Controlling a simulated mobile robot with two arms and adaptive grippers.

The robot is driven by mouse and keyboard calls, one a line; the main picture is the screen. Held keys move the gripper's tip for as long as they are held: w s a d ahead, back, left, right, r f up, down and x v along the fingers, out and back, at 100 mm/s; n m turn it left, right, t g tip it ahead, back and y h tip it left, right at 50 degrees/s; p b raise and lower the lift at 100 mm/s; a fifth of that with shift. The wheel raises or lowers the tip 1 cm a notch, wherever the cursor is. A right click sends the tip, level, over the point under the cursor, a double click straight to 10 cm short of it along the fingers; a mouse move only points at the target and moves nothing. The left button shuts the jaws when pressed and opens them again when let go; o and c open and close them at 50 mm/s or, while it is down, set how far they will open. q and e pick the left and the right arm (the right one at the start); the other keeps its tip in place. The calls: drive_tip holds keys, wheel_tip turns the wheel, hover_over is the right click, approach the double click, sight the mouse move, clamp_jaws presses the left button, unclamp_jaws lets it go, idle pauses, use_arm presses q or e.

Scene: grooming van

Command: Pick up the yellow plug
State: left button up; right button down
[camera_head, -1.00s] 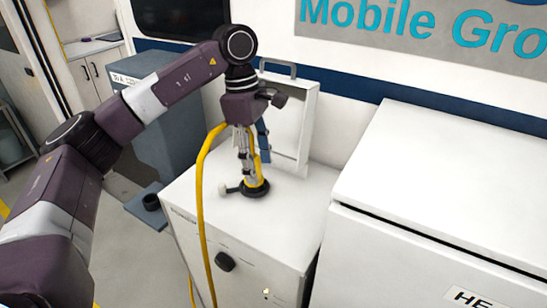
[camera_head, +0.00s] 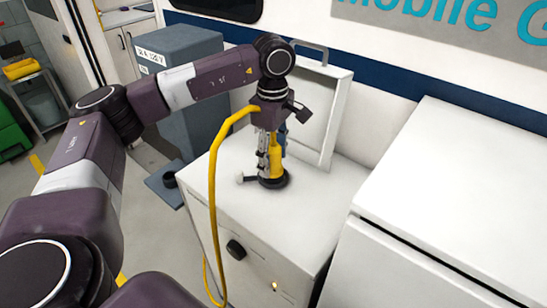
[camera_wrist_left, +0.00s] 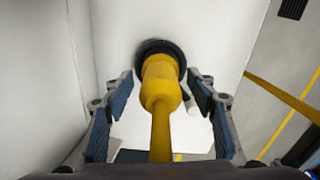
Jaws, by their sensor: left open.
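The yellow plug (camera_head: 276,168) stands upright in a round black socket (camera_head: 274,182) on top of a white power cabinet (camera_head: 325,195). Its yellow cable arches over the cabinet's front left side and hangs down. In the left wrist view the plug (camera_wrist_left: 161,80) lies between the two blue-padded fingers of my left gripper (camera_wrist_left: 160,98), with a gap visible on each side. My left gripper (camera_head: 270,150) points down from above and is open around the plug. In the head view its fingers partly hide the plug. My right gripper is not in view.
A white lid or panel with a handle (camera_head: 336,105) stands upright just behind the socket. A grey bin (camera_head: 185,85) stands to the left, and a large white chest (camera_head: 455,210) to the right.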

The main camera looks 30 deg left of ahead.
use_arm(q)
drive_tip(key=shift+f, duration=0.2)
clamp_jaws()
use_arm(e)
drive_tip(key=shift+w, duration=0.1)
use_arm(q)
drive_tip(key=shift+r, duration=0.2)
